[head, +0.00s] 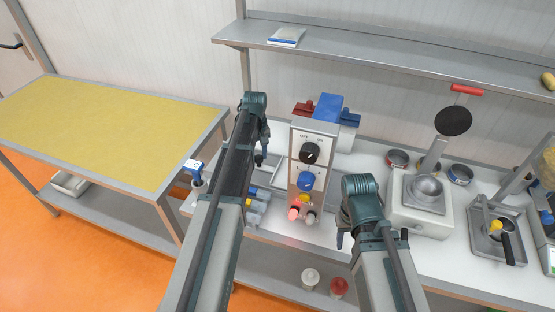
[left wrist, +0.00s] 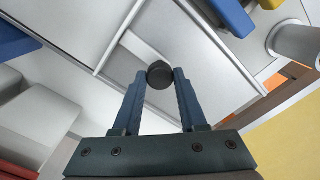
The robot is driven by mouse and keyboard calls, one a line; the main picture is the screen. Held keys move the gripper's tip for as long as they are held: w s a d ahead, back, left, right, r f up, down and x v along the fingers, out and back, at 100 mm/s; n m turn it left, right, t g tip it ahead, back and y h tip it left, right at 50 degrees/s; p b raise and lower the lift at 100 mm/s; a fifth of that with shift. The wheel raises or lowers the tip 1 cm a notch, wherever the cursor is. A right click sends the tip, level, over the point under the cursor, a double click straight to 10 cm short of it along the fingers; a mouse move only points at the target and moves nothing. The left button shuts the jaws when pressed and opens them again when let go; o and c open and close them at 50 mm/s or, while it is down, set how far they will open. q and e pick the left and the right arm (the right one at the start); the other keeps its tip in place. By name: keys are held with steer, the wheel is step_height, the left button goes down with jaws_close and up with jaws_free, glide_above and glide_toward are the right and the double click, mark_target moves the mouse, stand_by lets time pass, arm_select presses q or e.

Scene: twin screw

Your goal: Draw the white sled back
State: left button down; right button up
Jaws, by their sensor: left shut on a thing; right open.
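My left gripper (head: 260,156) is at the left side of the twin-screw machine (head: 313,150). In the left wrist view its fingers (left wrist: 160,82) are shut on a round black knob (left wrist: 159,73). The knob stands over a pale plate with raised metal edges (left wrist: 190,88), which looks like the white sled; in the head view it is partly hidden behind my left arm. How far the sled is drawn cannot be told. My right gripper (head: 341,238) is open and empty, in front of the counter right of the machine.
The machine front has a black dial (head: 309,153), a blue knob (head: 306,181) and several small buttons. Blue-tipped grey blocks (head: 257,205) lie near my left arm. A white scale-like device (head: 422,207) stands right. A yellow-topped table (head: 100,130) is at left, a shelf (head: 400,58) above.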

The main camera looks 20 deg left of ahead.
arm_select(q)
steer(key=a, duration=1.6)
steer(key=shift+w+a, duration=0.3)
steer(key=shift+a, duration=0.1)
steer(key=c, duration=0.8)
jaws_free()
steer(key=shift+a, duration=0.1)
steer(key=o, duration=0.4)
steer(key=shift+c, duration=0.2)
